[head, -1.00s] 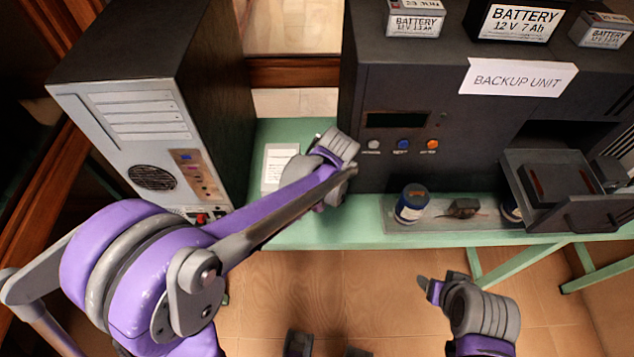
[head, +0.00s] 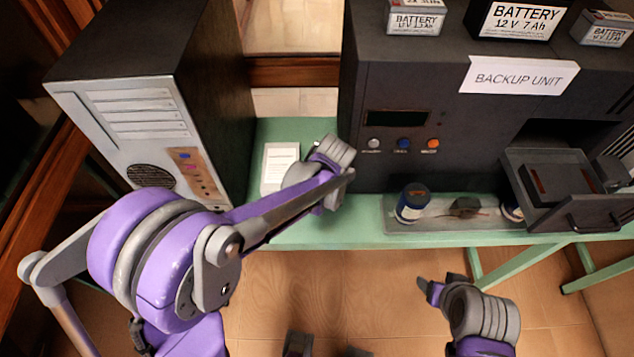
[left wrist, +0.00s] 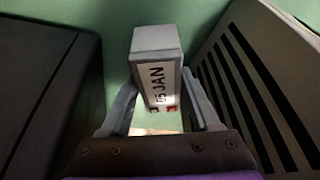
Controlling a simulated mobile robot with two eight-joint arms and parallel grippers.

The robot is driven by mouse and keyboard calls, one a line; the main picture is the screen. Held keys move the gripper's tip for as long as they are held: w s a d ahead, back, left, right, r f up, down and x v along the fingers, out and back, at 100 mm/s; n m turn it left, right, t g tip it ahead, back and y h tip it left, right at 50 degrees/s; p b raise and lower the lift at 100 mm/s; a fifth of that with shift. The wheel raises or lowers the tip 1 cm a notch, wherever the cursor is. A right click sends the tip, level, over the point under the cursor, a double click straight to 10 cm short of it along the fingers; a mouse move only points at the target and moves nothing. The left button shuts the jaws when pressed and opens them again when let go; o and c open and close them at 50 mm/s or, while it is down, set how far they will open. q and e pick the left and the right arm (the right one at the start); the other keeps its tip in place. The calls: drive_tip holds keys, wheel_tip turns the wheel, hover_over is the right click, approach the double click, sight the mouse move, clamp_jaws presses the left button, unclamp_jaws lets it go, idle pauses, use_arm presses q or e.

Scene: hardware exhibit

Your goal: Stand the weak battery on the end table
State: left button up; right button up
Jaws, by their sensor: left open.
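My left gripper (head: 335,180) is over the green bench, between the computer tower and the backup unit. In the left wrist view its open fingers (left wrist: 160,105) stand on either side of a small grey box, apparently a battery (left wrist: 157,65), with a "05 JAN" label. I cannot tell whether the fingers touch it. A pale block with a white printed face (head: 280,165) sits on the bench behind the left gripper; I cannot tell if it is the same battery. My right gripper (head: 438,285) is in front of the bench, its jaw opening unclear. No end table is identifiable.
The computer tower (head: 130,110) and backup unit (head: 430,100) flank the left gripper closely. Several labelled batteries (head: 515,22) stand on the unit. Its drawer (head: 595,215) is pulled out over the bench. A blue jar (head: 412,204) stands in a clear tray (head: 440,224).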

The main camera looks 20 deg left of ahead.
use_arm(q)
clamp_jaws()
idle(0.4)
idle(0.4)
drive_tip(key=shift+r, duration=0.25)
drive_tip(key=shift+s+r, duration=0.2)
drive_tip(key=shift+r, duration=0.25)
wheel_tip(320, 180, up, 6)
drive_tip(key=shift+p, duration=0.4)
drive_tip(key=s+d, duration=0.2)
drive_tip(key=s, duration=0.7)
drive_tip(key=s+d, duration=0.3)
drive_tip(key=s, duration=0.7)
drive_tip(key=shift+d+b, duration=0.25)
drive_tip(key=shift+b, duration=0.2)
